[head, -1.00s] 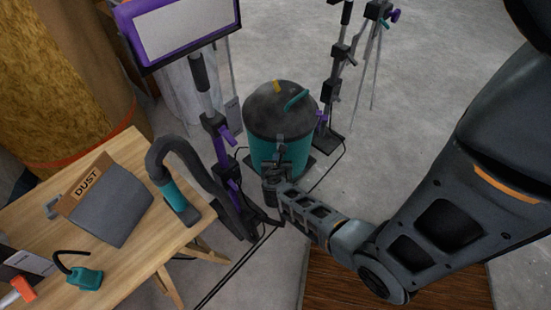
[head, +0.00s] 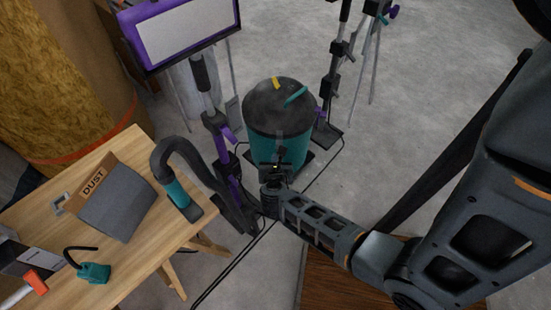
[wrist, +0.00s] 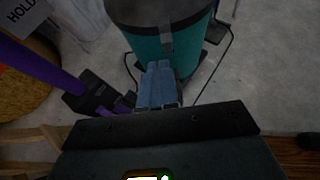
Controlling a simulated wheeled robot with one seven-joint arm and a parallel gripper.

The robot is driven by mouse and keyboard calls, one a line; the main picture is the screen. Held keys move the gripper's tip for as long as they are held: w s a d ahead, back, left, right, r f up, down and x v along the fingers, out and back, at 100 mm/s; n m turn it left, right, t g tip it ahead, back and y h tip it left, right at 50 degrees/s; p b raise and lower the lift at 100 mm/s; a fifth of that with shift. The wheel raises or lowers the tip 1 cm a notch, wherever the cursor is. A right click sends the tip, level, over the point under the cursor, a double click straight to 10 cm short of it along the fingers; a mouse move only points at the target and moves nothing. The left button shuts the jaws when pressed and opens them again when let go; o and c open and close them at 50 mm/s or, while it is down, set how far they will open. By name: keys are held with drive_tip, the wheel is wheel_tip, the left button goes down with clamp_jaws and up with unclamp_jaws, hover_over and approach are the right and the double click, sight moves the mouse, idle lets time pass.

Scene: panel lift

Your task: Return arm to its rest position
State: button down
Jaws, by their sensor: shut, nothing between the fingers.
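My arm reaches in from the right in the head view and bends at the elbow near the bottom. My gripper (head: 274,172) is in front of the teal canister (head: 262,147), overlapping its lower front in the picture. In the wrist view my gripper (wrist: 159,66) shows as two blue-grey fingers side by side, shut with nothing between them. The teal canister (wrist: 185,45) stands just beyond the fingertips there; whether they touch it is unclear.
A wooden table (head: 135,235) at the left holds a DUST box (head: 115,205), a black-hosed tool (head: 178,190) and a small teal tool (head: 94,273). A purple-framed panel (head: 185,32) stands behind. Stands and cables surround the canister. Open concrete floor (head: 430,60) lies at the upper right.

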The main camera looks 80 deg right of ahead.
idle(0.3)
drive_tip(key=s+a+r+m+t+y+p, duration=0.1)
drive_tip(key=s+a+r+m+t+y, duration=0.2)
drive_tip(key=a+r+m, duration=0.3)
drive_tip(key=s+a+r+m+t+y+p, duration=0.2)
drive_tip(key=a+r+m+t+y, duration=0.3)
drive_tip(key=a+r, duration=0.8)
drive_tip(key=s+a+r+m+t+y+p, duration=0.1)
drive_tip(key=s+a+r+m+t+y, duration=0.3)
drive_tip(key=a+r+m, duration=0.5)
wheel_tip(320, 180, up, 9)
drive_tip(key=shift+s+a+r+t, duration=0.1)
drive_tip(key=shift+s+a+t, duration=0.2)
drive_tip(key=shift+s+a, duration=0.25)
